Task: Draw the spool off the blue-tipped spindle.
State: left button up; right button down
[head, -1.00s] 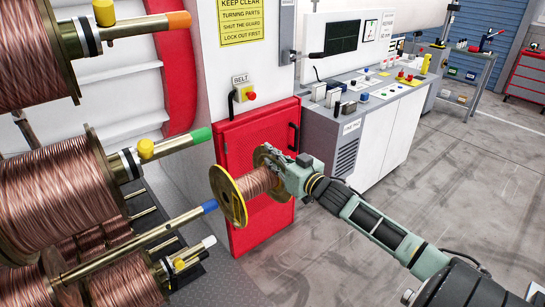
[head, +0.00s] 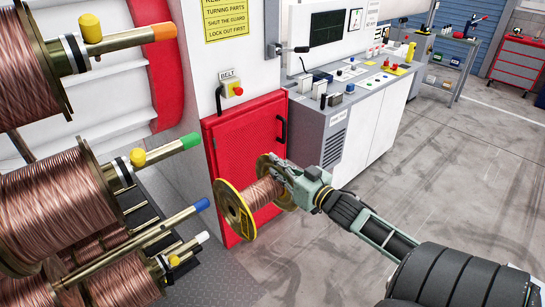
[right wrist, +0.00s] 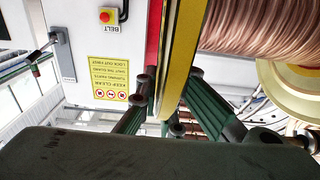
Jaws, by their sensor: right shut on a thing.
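The copper spool (head: 262,193) with yellow flanges is in my right gripper (head: 277,170), which is shut on its far-side flange. In the right wrist view, the gripper's fingers (right wrist: 170,112) straddle the yellow flange rim (right wrist: 179,62). The blue-tipped spindle (head: 158,229) points toward the spool, and its blue tip (head: 202,204) is bare. A small gap shows between the tip and the spool's near flange (head: 229,212). The spool hangs in the air, its axis slightly tilted in the picture. My left gripper is not in view.
Larger copper spools sit on the orange-tipped (head: 120,40) and green-tipped (head: 160,151) spindles at left. A white-tipped spindle (head: 190,245) is just below the blue one. A red cabinet door (head: 228,135) stands behind the held spool. Floor at right is open.

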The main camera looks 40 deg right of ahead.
jog(key=shift+s+r+p, duration=0.25)
jog(key=shift+s+p, duration=0.3)
jog(key=shift+s, duration=0.4)
jog(key=shift+s+r+p, duration=0.25)
jog(key=shift+s+p, duration=0.25)
jog(key=shift+s, duration=0.75)
jog(key=shift+f, duration=0.1)
